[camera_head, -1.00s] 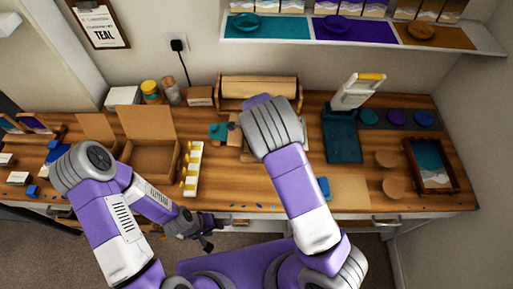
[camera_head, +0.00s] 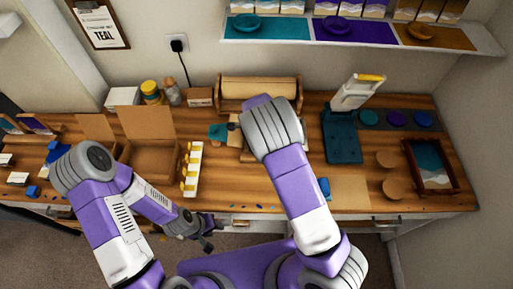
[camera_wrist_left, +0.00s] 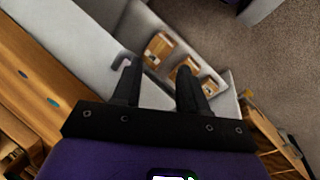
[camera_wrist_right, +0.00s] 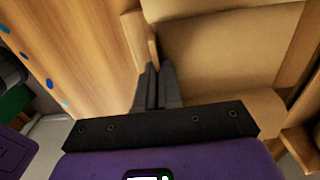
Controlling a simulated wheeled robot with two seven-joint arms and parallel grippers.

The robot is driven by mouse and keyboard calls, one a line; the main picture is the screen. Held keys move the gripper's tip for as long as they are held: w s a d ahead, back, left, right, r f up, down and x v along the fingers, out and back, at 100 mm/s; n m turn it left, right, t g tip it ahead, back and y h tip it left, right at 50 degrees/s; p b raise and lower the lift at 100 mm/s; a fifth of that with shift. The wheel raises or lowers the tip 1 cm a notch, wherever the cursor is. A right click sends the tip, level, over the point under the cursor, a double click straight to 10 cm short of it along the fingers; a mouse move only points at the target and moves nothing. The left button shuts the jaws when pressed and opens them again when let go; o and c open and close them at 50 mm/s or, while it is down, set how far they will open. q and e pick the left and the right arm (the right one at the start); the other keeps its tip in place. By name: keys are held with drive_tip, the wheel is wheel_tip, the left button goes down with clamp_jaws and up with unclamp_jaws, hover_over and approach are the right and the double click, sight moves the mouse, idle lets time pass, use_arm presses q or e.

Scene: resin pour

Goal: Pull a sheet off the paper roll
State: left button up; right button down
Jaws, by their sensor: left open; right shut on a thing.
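The brown paper roll (camera_head: 258,88) lies in a wooden holder at the back of the bench. In the right wrist view its brown paper (camera_wrist_right: 230,45) comes toward me. My right gripper (camera_wrist_right: 154,70) is shut on the paper's near edge, close to a wooden side piece of the holder. In the head view my own right arm hides this gripper and the grip. My left gripper (camera_wrist_left: 157,72) is open and empty, low at the bench's front edge, away from the roll. In the left wrist view it is above a white drawer holding several small wooden-coloured pieces.
An open cardboard box (camera_head: 152,160) and a white strip with yellow pieces (camera_head: 192,168) stand left of the roll. A dark teal device (camera_head: 342,135) and a framed picture (camera_head: 430,163) stand to the right. Small blue bits lie along the front edge.

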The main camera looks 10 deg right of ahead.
idle(0.8)
drive_tip(key=shift+s+a+p, duration=0.15)
drive_tip(key=shift+s+p, duration=0.3)
drive_tip(key=shift+p, duration=0.15)
drive_tip(key=c, duration=1.3)
unclamp_jaws()
drive_tip(key=shift+s, duration=0.1)
drive_tip(key=shift+r, duration=0.35)
wheel_tip(320, 180, up, 7)
drive_tip(key=shift+f+p, duration=0.1)
drive_tip(key=shift+p, duration=0.5)
